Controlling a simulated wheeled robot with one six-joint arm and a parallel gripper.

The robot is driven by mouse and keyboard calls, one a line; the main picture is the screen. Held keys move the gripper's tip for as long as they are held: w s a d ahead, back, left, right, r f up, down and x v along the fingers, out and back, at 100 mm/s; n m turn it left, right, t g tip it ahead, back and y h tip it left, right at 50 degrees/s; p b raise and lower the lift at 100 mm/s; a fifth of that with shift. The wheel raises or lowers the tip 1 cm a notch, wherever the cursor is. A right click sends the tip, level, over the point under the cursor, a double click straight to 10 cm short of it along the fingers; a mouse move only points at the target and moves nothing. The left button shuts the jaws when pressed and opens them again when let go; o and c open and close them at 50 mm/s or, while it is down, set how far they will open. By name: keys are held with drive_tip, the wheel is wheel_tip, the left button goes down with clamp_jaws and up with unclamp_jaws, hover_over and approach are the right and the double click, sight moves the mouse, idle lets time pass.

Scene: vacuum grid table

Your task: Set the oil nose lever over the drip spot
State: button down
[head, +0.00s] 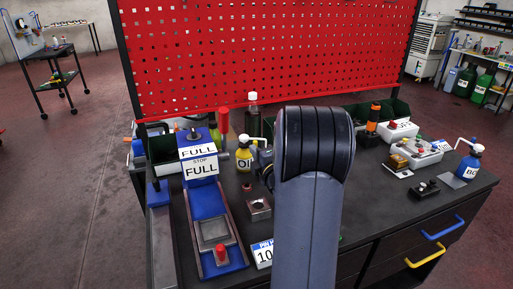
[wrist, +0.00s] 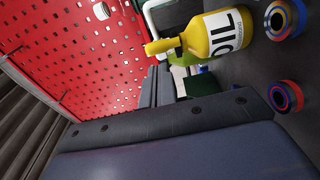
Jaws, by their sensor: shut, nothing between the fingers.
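The yellow oil bottle (head: 244,156) stands upright on the dark table, just left of my arm in the head view. In the wrist view the bottle (wrist: 222,36) appears lying sideways because the view is turned; its yellow nose lever points left there. Part of my gripper (head: 263,160) shows beside the bottle, shut and holding nothing; my arm hides the rest. Two ringed discs, one upper (wrist: 285,17) and one lower (wrist: 285,96), lie near the bottle's base in the wrist view. I cannot tell whether either is the drip spot.
A blue stand with FULL signs (head: 200,168) is left of the bottle. A small metal box (head: 259,208) is in front. A dark bottle with a white cap (head: 252,115) stands behind. A blue bottle (head: 468,160) is far right. A red pegboard (head: 270,55) closes the back.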

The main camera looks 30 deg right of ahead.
drive_tip(key=shift+w+d, duration=0.3)
drive_tip(key=shift+d, duration=0.15)
drive_tip(key=shift+d, duration=0.1)
drive_tip(key=shift+d+n+y+b, duration=0.4)
drive_tip(key=shift+n+y, duration=0.15)
drive_tip(key=shift+y, duration=0.3)
drive_tip(key=shift+d+n+y+b, duration=0.4)
drive_tip(key=shift+n+y, duration=0.15)
drive_tip(key=shift+y, duration=0.3)
drive_tip(key=shift+w+d+y+b, duration=0.15)
drive_tip(key=shift+d+b, duration=0.4)
drive_tip(key=shift+b, duration=0.15)
drive_tip(key=shift+w+d+y+b, duration=0.1)
drive_tip(key=shift+d+y+b, duration=0.05)
drive_tip(key=shift+d+b, duration=0.45)
drive_tip(key=shift+a, duration=0.15)
